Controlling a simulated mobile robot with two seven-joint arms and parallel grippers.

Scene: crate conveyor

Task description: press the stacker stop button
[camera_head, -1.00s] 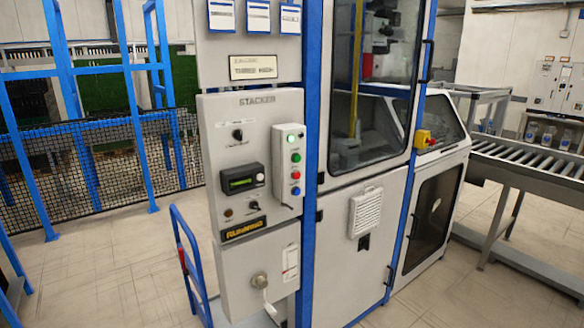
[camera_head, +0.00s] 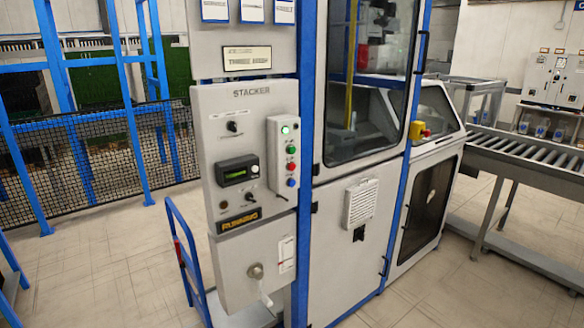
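The grey STACKER panel (camera_head: 219,150) stands left of centre in the head view. A light button box (camera_head: 279,138) is fixed at its right side. Down the box sit a lit pale green lamp (camera_head: 285,130), a green button (camera_head: 292,149), a red button (camera_head: 291,166) and a blue button (camera_head: 291,182). Their labels are too small to read. A yellow sign (camera_head: 239,222) below seems to read RUNNING. Neither of my grippers is in view.
A blue-framed cabinet (camera_head: 338,207) with a window adjoins the panel. A red knob on a yellow box (camera_head: 420,131) sits on it. A roller conveyor (camera_head: 515,156) stands at right. A blue cart (camera_head: 184,250) stands below the panel, and mesh fencing (camera_head: 90,155) is at left. The tiled floor in front is open.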

